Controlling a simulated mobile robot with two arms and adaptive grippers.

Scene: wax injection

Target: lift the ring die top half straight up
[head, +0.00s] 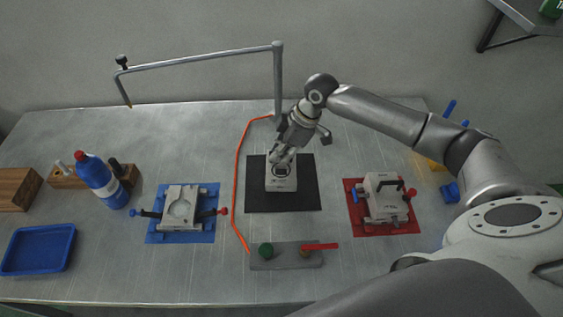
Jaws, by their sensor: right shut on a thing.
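A pale grey block, which I take for the ring die (282,185), is on the black mat (305,200) at the middle of the table. A dark round shape shows on its upper face. My right gripper (281,163) reaches down from the far side and is shut on the upper part, the ring die top half. The fingers hide some of the block, and I cannot tell whether there is a gap between its halves. My left gripper is not in view.
Other dies lie on a blue mat (208,234) and a red mat (357,218). An orange hose (236,180) runs left of the black mat, below a grey overhead pipe (200,58). A grey control bar (287,263) sits in front. A blue bottle (97,178) stands left.

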